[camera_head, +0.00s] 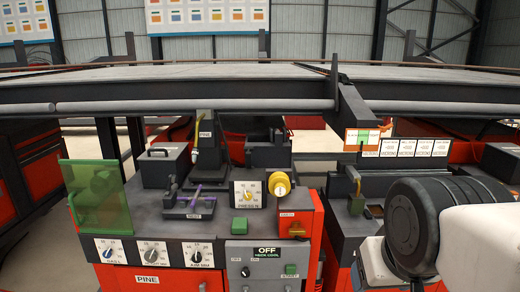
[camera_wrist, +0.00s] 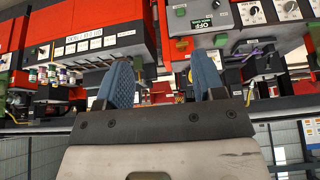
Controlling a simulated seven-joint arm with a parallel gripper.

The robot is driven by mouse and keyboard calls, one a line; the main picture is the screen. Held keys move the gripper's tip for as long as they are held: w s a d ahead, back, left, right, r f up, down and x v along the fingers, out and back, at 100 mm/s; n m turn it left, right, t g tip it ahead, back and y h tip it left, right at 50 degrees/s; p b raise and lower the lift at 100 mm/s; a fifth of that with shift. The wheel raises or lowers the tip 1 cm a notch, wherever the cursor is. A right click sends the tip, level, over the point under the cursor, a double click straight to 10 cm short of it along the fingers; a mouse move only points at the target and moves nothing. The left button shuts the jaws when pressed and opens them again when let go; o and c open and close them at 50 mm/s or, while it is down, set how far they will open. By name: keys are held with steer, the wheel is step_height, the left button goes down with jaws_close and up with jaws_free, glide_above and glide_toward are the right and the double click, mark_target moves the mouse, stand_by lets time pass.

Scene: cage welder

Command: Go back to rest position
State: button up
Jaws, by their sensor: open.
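My gripper (camera_wrist: 162,74) shows in the wrist view with its two blue fingers apart and nothing between them. The wrist view looks upside down, with the machine fronts along its top. In the head view my arm's black and white links fill the lower right, beside the machine, and my gripper's fingers cannot be made out there. The cage welder (camera_head: 147,281) stands in the middle of the head view with dials, a yellow knob (camera_head: 279,184) and a green see-through guard (camera_head: 98,200). An OFF sign (camera_head: 266,252) is on its grey panel.
A long grey rail or table edge (camera_head: 200,92) runs across the head view above the machine. A dark bracket (camera_head: 352,103) hangs down from it near an orange-framed display (camera_head: 362,140). Red cabinets (camera_head: 38,160) stand at the left. Several white labelled cards (camera_head: 415,147) are at the right.

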step_height(320, 180, down, 8)
steer(key=w+g, duration=0.1)
steer(key=g, duration=0.1)
steer(key=shift+d+g, duration=0.2)
steer(key=shift+g, duration=0.1)
steer(key=shift+f, duration=0.1)
steer(key=shift+c, duration=0.4)
stand_by(0.7)
